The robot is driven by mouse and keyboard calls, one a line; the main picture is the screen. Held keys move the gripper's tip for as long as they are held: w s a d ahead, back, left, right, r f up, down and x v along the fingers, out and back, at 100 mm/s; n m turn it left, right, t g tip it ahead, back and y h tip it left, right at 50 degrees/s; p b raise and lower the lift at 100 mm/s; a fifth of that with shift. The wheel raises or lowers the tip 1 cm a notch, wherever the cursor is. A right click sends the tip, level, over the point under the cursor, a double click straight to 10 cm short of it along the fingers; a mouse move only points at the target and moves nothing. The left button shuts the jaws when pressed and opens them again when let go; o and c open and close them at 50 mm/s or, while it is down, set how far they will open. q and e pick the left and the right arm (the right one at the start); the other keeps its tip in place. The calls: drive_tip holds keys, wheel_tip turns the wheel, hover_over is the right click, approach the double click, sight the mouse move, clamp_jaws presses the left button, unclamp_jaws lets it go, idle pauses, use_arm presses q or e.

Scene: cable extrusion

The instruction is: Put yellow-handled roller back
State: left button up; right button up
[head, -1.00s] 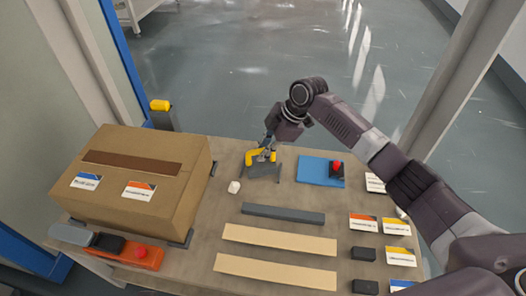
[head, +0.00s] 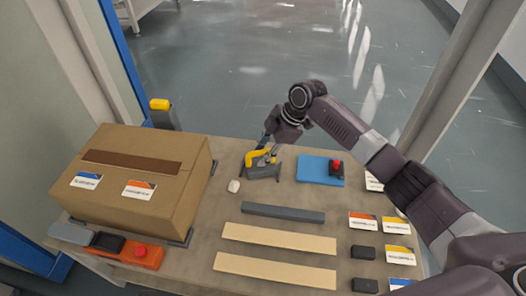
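The yellow-handled roller (head: 256,157) sits at a small dark grey stand (head: 263,172) near the back middle of the table. My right gripper (head: 268,148) comes down from above right, right at the handle's far end. Its fingers are small and partly merge with the handle and stand, so I cannot tell whether they grip the handle or are just apart from it. My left gripper is not in view.
A large cardboard box (head: 140,185) fills the left side. A blue plate (head: 315,169) with a red-topped block lies right of the stand. A grey bar (head: 283,213), two pale strips (head: 279,240), a white lump (head: 234,186) and several labelled cards lie nearer.

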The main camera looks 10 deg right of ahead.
drive_tip(key=shift+r, duration=0.55)
use_arm(q)
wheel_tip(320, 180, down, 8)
drive_tip(key=p, duration=0.2)
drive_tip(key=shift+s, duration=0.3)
use_arm(e)
drive_tip(key=v, duration=1.2)
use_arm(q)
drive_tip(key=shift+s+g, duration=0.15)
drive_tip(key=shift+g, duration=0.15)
